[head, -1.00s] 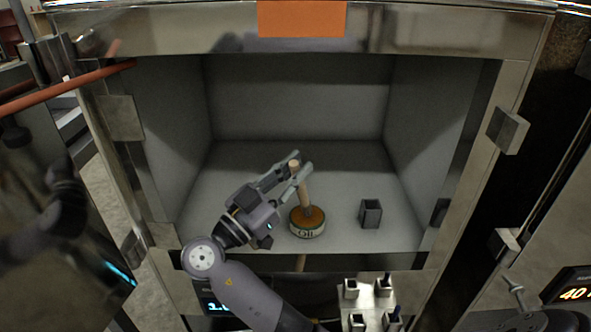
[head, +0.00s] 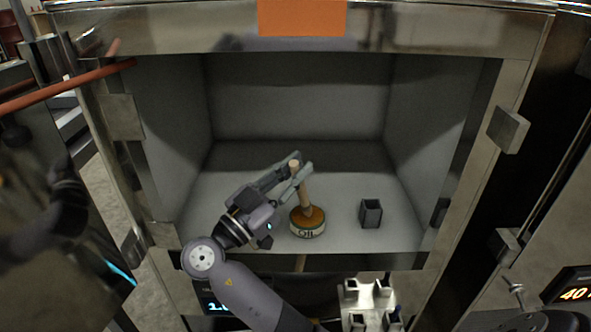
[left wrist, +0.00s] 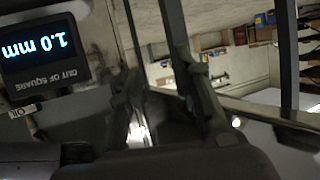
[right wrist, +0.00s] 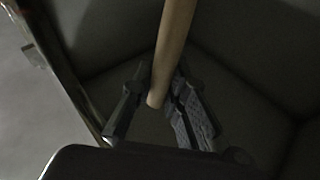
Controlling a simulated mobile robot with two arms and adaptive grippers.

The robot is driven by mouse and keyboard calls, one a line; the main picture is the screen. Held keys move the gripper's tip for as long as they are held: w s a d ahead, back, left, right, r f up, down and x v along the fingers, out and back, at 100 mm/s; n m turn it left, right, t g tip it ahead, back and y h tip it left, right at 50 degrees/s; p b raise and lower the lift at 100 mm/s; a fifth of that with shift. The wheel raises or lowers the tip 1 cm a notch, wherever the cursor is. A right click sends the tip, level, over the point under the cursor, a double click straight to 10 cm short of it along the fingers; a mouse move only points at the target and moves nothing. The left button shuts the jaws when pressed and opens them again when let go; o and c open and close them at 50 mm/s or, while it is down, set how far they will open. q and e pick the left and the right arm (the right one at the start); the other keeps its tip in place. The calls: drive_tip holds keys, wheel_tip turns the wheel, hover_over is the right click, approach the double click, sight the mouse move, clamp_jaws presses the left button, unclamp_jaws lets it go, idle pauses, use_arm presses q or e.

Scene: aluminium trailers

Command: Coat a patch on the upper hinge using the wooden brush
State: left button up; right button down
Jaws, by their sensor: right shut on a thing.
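The wooden brush (head: 302,190) has a pale round handle and stands slightly tilted in a round tin (head: 308,231) marked as oil, on the floor of the open grey compartment. My right gripper (head: 297,171) is shut on its upper handle; the handle also shows between the fingers in the right wrist view (right wrist: 171,50). The bristles are hidden in the tin. Metal blocks sit on the frame, upper left (head: 121,117) and upper right (head: 508,130); I cannot tell which is the upper hinge. My left gripper (left wrist: 162,98) shows only in the left wrist view, fingers apart.
A small grey open holder (head: 371,213) stands right of the tin. A copper-coloured bar (head: 65,85) reaches in from the left. A plate with several square sockets (head: 368,305) is below the compartment. A display (left wrist: 38,48) reads 1.0 mm out of square.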

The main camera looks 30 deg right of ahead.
use_arm(q)
drive_tip(key=shift+r, duration=0.15)
